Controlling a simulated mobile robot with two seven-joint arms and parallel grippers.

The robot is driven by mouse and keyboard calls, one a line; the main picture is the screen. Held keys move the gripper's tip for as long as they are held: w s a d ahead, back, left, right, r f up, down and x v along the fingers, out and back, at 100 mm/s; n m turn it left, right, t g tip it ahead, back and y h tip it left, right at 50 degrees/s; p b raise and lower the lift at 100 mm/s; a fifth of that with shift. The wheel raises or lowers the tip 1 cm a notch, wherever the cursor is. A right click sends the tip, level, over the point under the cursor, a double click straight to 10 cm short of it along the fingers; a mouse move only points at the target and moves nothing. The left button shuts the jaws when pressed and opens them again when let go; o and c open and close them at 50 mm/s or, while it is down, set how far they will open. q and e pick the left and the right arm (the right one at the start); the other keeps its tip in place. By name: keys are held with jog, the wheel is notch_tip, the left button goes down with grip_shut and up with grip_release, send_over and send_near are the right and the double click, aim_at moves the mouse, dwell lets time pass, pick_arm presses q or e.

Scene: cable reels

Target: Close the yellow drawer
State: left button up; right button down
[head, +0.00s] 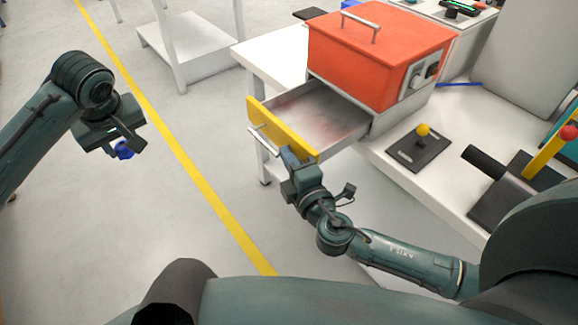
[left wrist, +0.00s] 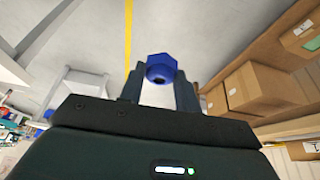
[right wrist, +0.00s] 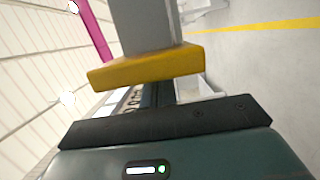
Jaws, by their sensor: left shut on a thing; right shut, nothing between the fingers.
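The yellow drawer (head: 285,130) stands pulled out from the pale bench, below a red box. Its front is yellow with a metal bar handle (head: 263,141), and its grey tray looks empty. My right gripper (head: 290,160) is shut and empty, at the right end of the drawer front; I cannot tell whether it touches. In the right wrist view the yellow front (right wrist: 150,68) hides part of the fingers. My left gripper (head: 121,146) is shut on a blue hexagonal piece (left wrist: 161,68), held out over the floor at the left, away from the drawer.
The red box (head: 375,50) with a top handle sits above the drawer. A black plate with a yellow-knobbed lever (head: 422,132) stands on the bench to the right. A white table (head: 195,45) stands at the back. Shelved cardboard boxes (left wrist: 260,90) show in the left wrist view.

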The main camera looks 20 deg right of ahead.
aim_at(334, 136)
jog(key=shift+w, duration=0.2)
